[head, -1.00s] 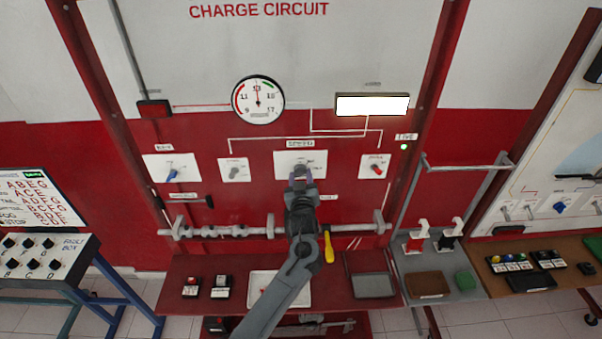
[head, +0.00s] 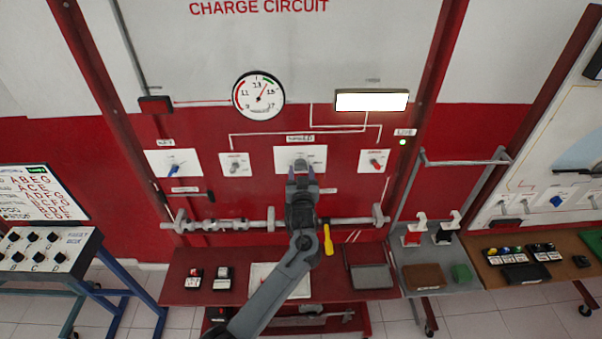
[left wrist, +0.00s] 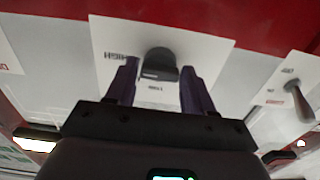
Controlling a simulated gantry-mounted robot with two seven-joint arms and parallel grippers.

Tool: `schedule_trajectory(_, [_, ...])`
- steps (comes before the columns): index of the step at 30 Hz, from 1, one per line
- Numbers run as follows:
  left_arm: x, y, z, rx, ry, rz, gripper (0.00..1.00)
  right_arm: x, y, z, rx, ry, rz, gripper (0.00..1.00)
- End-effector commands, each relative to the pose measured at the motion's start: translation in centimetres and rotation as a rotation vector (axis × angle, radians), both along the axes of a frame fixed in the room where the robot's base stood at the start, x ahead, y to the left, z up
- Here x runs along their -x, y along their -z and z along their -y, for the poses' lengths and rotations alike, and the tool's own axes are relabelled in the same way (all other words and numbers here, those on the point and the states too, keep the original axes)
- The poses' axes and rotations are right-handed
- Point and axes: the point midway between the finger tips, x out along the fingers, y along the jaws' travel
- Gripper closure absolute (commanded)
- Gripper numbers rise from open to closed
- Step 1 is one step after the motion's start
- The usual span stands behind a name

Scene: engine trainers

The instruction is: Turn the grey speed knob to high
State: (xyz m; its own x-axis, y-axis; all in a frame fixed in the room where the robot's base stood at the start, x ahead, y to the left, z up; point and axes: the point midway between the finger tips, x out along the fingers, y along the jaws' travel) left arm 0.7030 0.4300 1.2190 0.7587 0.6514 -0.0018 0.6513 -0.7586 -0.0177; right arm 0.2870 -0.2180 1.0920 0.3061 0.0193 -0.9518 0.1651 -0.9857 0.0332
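The speed panel (head: 316,154) is a white plate under a SPEED label on the red board. Its dark grey knob (left wrist: 158,64) shows in the left wrist view, with a HIGH mark to its left and another mark below. My left gripper (head: 302,166) is in front of the panel and hides the knob in the head view. In the wrist view, its two fingers (left wrist: 157,83) are apart on either side of the knob, with gaps showing. I cannot tell exactly which mark the knob points to. My right gripper is not in view.
A gauge (head: 258,95) has its needle to the upper right. A blue knob (head: 174,169), a smaller grey knob (head: 234,168) and a red knob (head: 376,163) flank the speed panel. A grey shaft (head: 345,220) and a red shelf (head: 235,262) lie below.

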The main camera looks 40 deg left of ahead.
Motion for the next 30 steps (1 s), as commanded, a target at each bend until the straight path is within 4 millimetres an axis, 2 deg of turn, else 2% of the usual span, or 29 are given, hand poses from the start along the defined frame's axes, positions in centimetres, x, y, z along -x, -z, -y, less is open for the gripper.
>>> schedule_trajectory(1, [0.0,0.0,0.0,0.000,0.000,0.000,0.39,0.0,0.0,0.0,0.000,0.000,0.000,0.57])
schedule_trajectory(3, [0.0,0.0,0.0,0.001,0.000,0.001,0.29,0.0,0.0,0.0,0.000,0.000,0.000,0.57])
schedule_trajectory(16, [0.6,0.0,0.5,0.000,0.000,0.003,0.29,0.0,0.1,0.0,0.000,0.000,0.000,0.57])
schedule_trajectory(20, [1.7,0.1,1.6,0.002,0.002,0.003,0.29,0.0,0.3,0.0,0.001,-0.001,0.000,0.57])
schedule_trajectory(30, [6.1,0.1,5.3,0.003,0.001,0.003,0.29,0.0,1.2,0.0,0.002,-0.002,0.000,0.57])
